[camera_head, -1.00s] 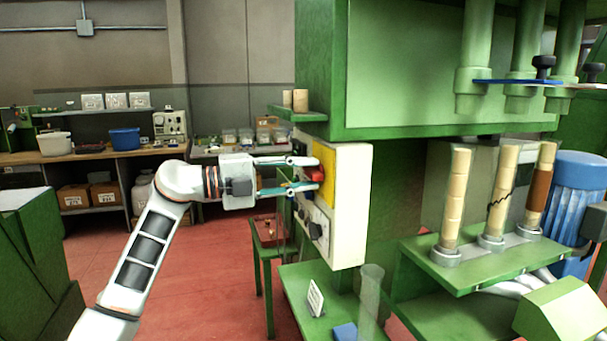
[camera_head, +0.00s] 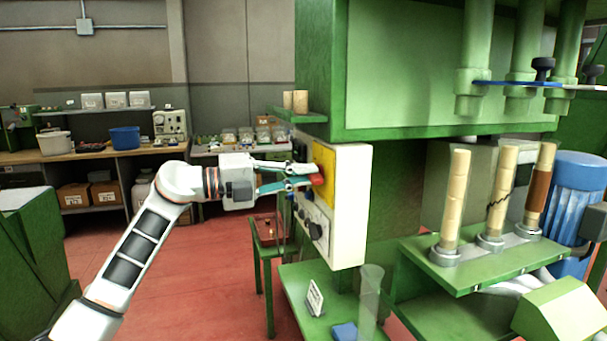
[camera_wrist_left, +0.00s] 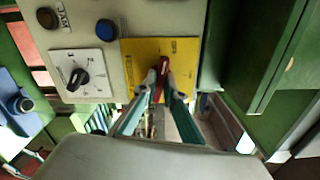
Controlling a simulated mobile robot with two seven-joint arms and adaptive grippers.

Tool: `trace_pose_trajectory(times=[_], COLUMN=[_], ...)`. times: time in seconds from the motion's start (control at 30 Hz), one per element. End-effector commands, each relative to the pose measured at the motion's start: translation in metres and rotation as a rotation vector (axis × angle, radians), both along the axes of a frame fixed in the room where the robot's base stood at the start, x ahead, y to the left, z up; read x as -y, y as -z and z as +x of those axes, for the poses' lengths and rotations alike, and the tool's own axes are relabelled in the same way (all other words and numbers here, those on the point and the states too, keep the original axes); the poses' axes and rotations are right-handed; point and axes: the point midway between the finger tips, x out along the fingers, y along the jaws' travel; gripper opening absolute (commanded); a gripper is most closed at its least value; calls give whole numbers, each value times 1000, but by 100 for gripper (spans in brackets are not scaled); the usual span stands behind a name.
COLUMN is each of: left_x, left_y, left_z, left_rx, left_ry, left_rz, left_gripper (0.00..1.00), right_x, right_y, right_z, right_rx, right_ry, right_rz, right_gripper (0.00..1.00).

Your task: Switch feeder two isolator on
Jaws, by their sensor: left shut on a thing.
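A white control box (camera_head: 350,215) is fixed on the side of the green machine. Its yellow plate (camera_head: 325,172) carries a red isolator handle (camera_head: 318,180); the plate (camera_wrist_left: 185,50) and the handle (camera_wrist_left: 160,80) also show in the left wrist view. My left gripper (camera_head: 308,175) reaches in from the left and is shut on the red handle, with its fingers on either side of it in the left wrist view (camera_wrist_left: 161,92). The fingers hide part of the handle, and I cannot read its marked position. My right gripper is not in view.
The box also bears a black rotary knob (camera_head: 316,231) and a blue button (camera_wrist_left: 106,30). A small green shelf with corks (camera_head: 300,100) sits just above the box. A green table (camera_head: 290,285) with a clear cylinder (camera_head: 370,300) stands below. Red floor is free at left.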

Motion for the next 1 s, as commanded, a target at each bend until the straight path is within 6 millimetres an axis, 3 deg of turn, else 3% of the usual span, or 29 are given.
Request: trace_pose_trajectory(times=[1.0], left_x=[0], left_y=[7], left_z=[1], left_rx=[910], left_ry=[3], left_rz=[300], left_gripper=[0], right_x=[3], right_y=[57], right_z=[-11], right_rx=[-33], right_ry=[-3], right_rz=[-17], right_gripper=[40])
